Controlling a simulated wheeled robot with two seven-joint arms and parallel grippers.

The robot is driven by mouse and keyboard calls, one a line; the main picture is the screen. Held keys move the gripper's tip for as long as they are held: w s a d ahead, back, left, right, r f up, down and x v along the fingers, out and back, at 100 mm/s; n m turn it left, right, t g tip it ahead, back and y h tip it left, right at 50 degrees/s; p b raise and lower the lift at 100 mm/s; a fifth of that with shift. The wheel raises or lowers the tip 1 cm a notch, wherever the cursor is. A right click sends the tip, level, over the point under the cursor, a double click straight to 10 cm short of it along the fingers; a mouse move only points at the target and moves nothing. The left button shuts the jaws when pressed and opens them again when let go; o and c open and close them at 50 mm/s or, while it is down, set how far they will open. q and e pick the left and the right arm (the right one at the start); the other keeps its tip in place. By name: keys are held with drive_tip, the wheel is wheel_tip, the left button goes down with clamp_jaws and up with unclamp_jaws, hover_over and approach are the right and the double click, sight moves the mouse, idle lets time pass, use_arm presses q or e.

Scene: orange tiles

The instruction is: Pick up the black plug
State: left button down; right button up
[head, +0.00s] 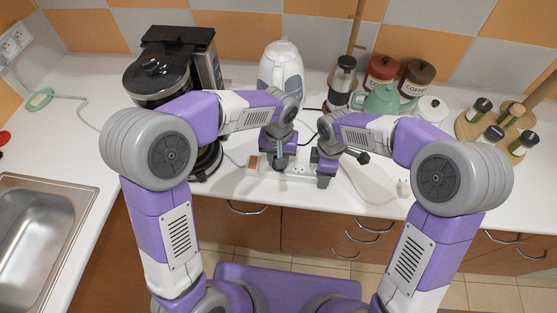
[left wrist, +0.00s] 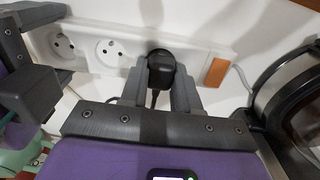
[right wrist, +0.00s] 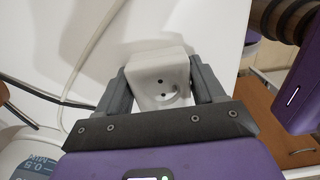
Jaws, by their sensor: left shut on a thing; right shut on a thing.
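The black plug (left wrist: 160,68) sits in a socket of the white power strip (left wrist: 200,62) in the left wrist view, with its black cable hanging below. My left gripper (left wrist: 158,85) is shut on the plug, one finger on each side. In the head view my left gripper (head: 281,164) is over the strip (head: 300,168) and hides most of the plug. My right gripper (head: 325,178) is at the strip's right end. In the right wrist view, my right gripper (right wrist: 162,88) is shut on that strip end (right wrist: 146,70), which shows an empty socket.
A coffee machine (head: 160,78) stands at the left and a white kettle (head: 283,66) behind the grippers. The sink (head: 42,222) is at left.

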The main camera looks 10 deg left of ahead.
use_arm(q)
drive_tip(key=shift+r, duration=0.15)
wheel_tip(320, 180, up, 16)
idle(1.4)
idle(0.3)
use_arm(e)
drive_tip(key=o, duration=1.4)
drive_tip(key=shift+c, duration=0.2)
drive_tip(key=shift+r, duration=0.1)
wheel_tip(320, 180, up, 12)
